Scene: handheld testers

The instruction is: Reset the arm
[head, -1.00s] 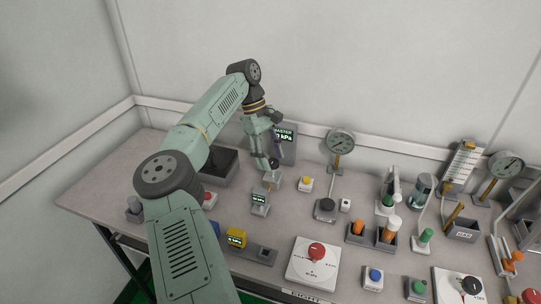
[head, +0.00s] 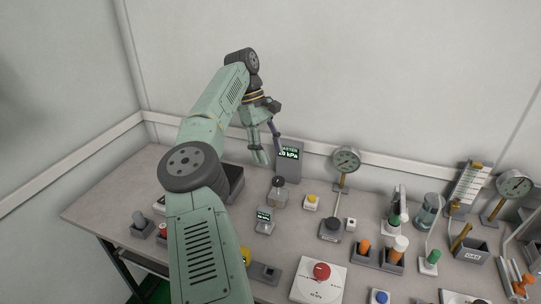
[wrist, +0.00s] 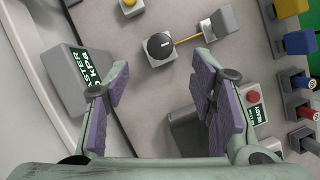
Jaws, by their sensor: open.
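My gripper (head: 269,150) is raised above the back left part of the table in the head view, in front of the display box. In the wrist view my gripper (wrist: 165,92) has its two purple-padded fingers spread wide, with nothing between them. Below the fingers the wrist view shows a block with a round black knob (wrist: 158,45), joined by a yellow rod to a small grey device (wrist: 217,24). In the head view a grey device with a small green screen (head: 264,216) stands on the table below the gripper.
The master display box (head: 288,158) stands close behind the gripper, by the wall. A dial gauge (head: 346,160) is to its right. A red-knob panel (head: 321,272) and several handheld testers crowd the table's right side. The air above the table is free.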

